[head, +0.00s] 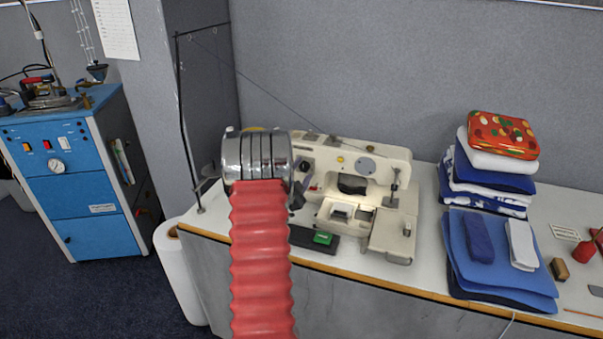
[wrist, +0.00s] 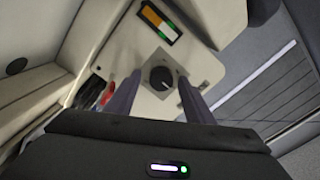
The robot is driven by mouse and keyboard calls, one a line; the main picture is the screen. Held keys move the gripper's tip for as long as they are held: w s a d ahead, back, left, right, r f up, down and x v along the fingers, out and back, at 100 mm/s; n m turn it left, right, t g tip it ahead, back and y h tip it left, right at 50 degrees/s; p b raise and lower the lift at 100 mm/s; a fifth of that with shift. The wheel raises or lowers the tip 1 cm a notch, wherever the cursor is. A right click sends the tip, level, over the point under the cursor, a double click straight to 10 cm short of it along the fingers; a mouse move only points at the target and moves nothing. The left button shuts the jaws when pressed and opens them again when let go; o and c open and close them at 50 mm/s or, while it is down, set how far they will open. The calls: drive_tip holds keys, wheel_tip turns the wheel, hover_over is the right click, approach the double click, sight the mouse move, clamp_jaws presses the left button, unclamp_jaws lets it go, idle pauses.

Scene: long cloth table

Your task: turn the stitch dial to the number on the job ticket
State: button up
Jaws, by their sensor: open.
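The white sewing machine (head: 345,160) stands on the long table. In the wrist view a round dark dial (wrist: 161,77) with a light mark sits on a grey square plate (wrist: 176,67) on the machine's pale body. My gripper (wrist: 159,79) is open, its two dark fingers on either side of the dial with gaps visible. I cannot tell whether the fingertips are level with the knob. In the head view my arm hides most of the gripper. I cannot make out numbers on the dial, nor surely identify the job ticket.
An orange, white and green panel (wrist: 159,22) lies beyond the dial. Folded cloths (head: 490,180) and blue fabric (head: 500,265) lie right of the machine. A thread stand (head: 182,110) rises at left. A small printed card (head: 564,232) lies at far right.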

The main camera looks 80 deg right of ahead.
drive_tip(key=w+a, duration=0.1)
drive_tip(key=a, duration=1.2)
drive_tip(key=shift+w+a, duration=0.25)
drive_tip(key=shift+a, duration=0.15)
drive_tip(key=shift+r, duration=0.1)
